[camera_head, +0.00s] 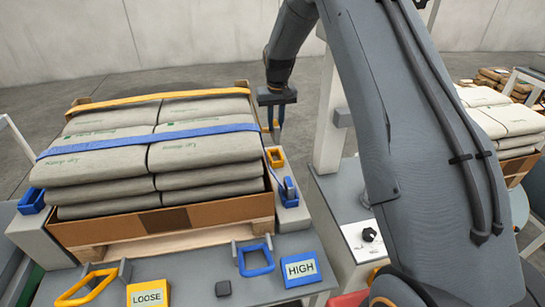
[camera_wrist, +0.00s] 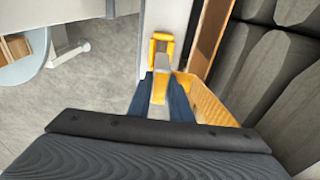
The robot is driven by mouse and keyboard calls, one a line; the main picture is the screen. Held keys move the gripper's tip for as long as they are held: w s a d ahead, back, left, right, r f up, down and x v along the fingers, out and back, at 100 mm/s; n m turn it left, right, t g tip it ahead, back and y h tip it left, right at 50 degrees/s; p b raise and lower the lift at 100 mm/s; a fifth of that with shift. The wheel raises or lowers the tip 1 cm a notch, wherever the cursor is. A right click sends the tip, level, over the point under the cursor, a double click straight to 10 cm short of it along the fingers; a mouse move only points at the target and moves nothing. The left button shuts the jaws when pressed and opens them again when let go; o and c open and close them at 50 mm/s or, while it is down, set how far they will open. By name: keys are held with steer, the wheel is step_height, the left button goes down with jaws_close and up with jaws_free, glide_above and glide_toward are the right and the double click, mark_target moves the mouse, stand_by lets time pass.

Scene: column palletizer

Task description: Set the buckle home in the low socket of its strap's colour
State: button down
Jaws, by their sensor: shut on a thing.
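My gripper (camera_head: 276,125) is at the far right corner of the sack load. In the wrist view my gripper (camera_wrist: 161,100) is shut on a buckle (camera_wrist: 161,86) with a yellow body and a grey tongue. The yellow strap (camera_head: 150,99) crosses the sacks at the back; its end (camera_wrist: 215,102) shows beside the fingers. The yellow socket (camera_head: 275,157) is below my gripper; in the wrist view the yellow socket (camera_wrist: 161,42) is just ahead of the tongue. I cannot tell whether they touch. A blue socket (camera_head: 290,190) is nearer the camera.
A blue strap (camera_head: 150,140) crosses the sacks (camera_head: 110,165), boxed in cardboard (camera_head: 215,212). In front are a yellow handle (camera_head: 85,289), a blue handle (camera_head: 256,262), a LOOSE sign (camera_head: 148,295) and a HIGH sign (camera_head: 301,269). Another blue socket (camera_head: 31,203) is at left.

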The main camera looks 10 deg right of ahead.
step_height(320, 180, down, 10)
steer(key=shift+r+p, duration=0.1)
steer(key=shift+p, duration=0.2)
steer(key=c, duration=1.6)
jaws_free()
